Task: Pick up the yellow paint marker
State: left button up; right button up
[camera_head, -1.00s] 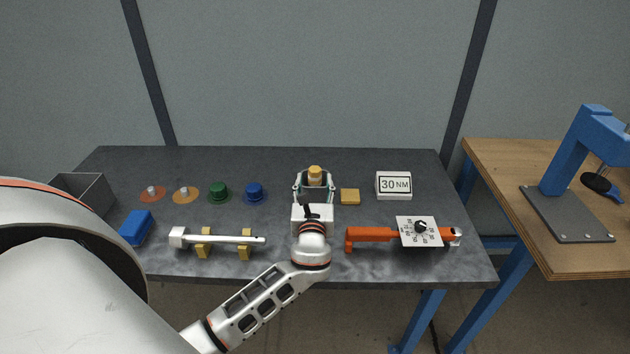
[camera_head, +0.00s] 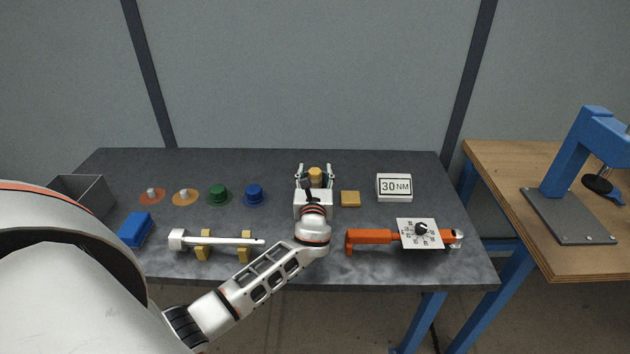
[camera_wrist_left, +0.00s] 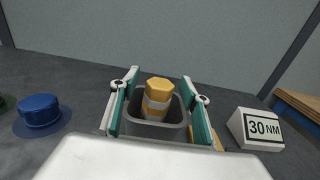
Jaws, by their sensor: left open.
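The yellow paint marker (camera_head: 315,174) stands upright near the back middle of the dark table. In the left wrist view the marker (camera_wrist_left: 158,94) has a hexagonal top and a pale band, and it stands in a grey cup-like holder (camera_wrist_left: 146,129). My left gripper (camera_head: 315,172) is open, with one finger on each side of the marker. In the left wrist view its teal-padded fingers (camera_wrist_left: 160,103) flank the holder and marker; I see no clear grip on it. The marker's lower part is hidden in the holder. My right gripper is not in view.
A blue cap (camera_head: 254,194) and green cap (camera_head: 218,194) stand left of the gripper. A yellow block (camera_head: 350,199) and a 30 NM sign (camera_head: 394,186) stand right. A white wrench (camera_head: 217,240) on yellow supports and an orange tool (camera_head: 372,236) lie nearer the front.

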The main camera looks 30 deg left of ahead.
pick_arm(q)
jog(key=c, duration=1.2)
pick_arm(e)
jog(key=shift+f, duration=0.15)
